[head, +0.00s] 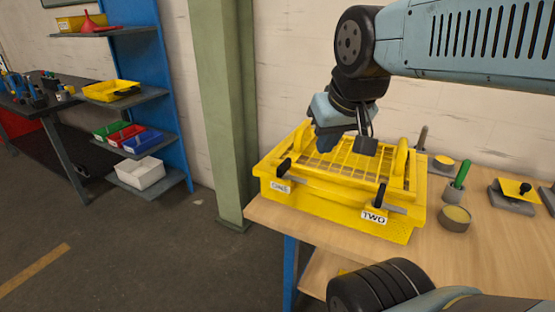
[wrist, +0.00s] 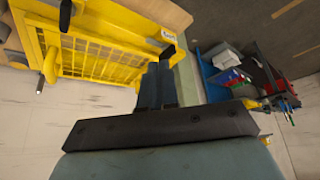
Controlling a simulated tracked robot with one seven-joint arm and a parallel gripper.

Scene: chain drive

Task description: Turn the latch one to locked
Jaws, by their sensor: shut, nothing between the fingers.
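A yellow guard with a mesh top (head: 335,193) sits on the wooden bench. Latch one (head: 284,168) is a black handle at its front left, beside the ONE label (head: 280,187); a grey bar lies to its right. Its black handle (wrist: 168,52) also shows in the wrist view, just beyond my fingertips; I cannot tell if they touch. Latch two (head: 380,195) is a similar black handle at the front right, above the TWO label (head: 374,217). My gripper (head: 325,142) is shut and empty over the left part of the guard. Its fingers (wrist: 157,72) show together in the wrist view.
A yellow arched handle (head: 400,158) stands up at the guard's right side. A round tin (head: 455,218) and a green-handled tool (head: 461,175) stand to the right. A green pillar (head: 222,110) rises left of the bench. The space in front of the guard's left side is clear.

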